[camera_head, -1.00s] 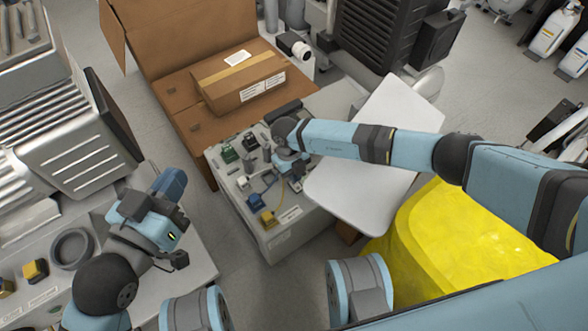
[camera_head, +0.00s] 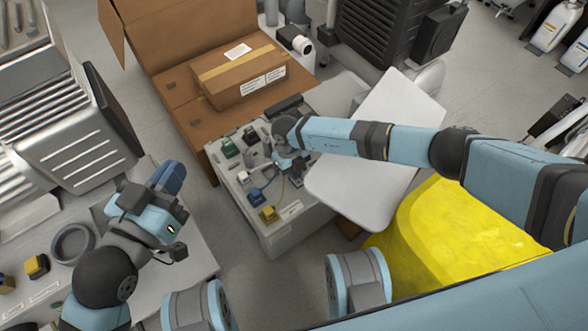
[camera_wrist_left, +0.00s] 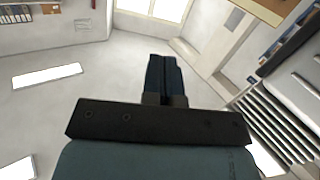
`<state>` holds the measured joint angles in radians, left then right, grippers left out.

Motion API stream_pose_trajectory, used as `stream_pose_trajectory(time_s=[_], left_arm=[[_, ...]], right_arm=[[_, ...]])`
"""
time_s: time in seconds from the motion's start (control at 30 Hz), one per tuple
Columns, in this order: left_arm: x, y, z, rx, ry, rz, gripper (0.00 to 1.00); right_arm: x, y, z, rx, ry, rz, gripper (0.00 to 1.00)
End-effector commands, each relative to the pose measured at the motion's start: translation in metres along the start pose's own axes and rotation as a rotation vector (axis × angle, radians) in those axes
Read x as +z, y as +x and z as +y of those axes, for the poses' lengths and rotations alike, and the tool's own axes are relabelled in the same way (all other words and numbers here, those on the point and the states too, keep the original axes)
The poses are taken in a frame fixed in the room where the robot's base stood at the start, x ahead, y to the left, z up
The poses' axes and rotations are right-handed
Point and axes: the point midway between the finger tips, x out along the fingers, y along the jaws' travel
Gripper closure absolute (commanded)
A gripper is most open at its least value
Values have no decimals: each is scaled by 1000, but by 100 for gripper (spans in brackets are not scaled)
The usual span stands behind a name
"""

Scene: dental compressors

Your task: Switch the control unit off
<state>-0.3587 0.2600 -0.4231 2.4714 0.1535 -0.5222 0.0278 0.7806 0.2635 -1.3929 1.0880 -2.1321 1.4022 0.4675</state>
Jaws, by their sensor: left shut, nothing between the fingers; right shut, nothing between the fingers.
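The control unit (camera_head: 285,226) is a light grey box in the middle of the head view, with an open lid panel (camera_head: 350,190) at its right. Its top carries small coloured parts, including a yellow one (camera_head: 269,214), a blue one (camera_head: 255,195) and a green one (camera_head: 230,148). My right gripper (camera_head: 284,163) is over the top of the unit, shut, its fingertips partly hidden by the wrist; contact with a part cannot be told. My left gripper (camera_head: 170,178) is shut and empty, raised left of the unit; its closed fingers also show in the left wrist view (camera_wrist_left: 164,78).
A cardboard box (camera_head: 240,78) lies on a larger open carton (camera_head: 190,118) behind the unit. A metal machine (camera_head: 70,140) and a table with a black ring (camera_head: 73,244) stand left. A yellow bag (camera_head: 460,235) is at right. Floor shows between table and unit.

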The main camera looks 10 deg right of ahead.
Motion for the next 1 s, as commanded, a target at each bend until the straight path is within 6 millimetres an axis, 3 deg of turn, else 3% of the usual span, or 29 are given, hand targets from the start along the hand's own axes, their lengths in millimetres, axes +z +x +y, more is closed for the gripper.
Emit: stream_pose_trajectory(time_s=[0.3, 0.73, 0.83, 0.9, 1.0], left_arm=[[-17, 0, 1, -1, 1, 2, 100], [-19, 0, 1, 1, -2, 5, 100], [-16, 0, 2, 7, -28, -6, 100], [4, -4, 9, 0, -117, -57, 100], [-17, -6, 12, -9, -128, -19, 100]], right_arm=[[-13, -4, -1, -1, 1, 1, 100], [-14, -2, 0, 0, 0, 0, 100], [-14, -2, 0, 0, 0, 0, 100], [-14, -2, 0, 0, 0, 0, 100], [-14, -30, -12, 0, 5, -1, 100]])
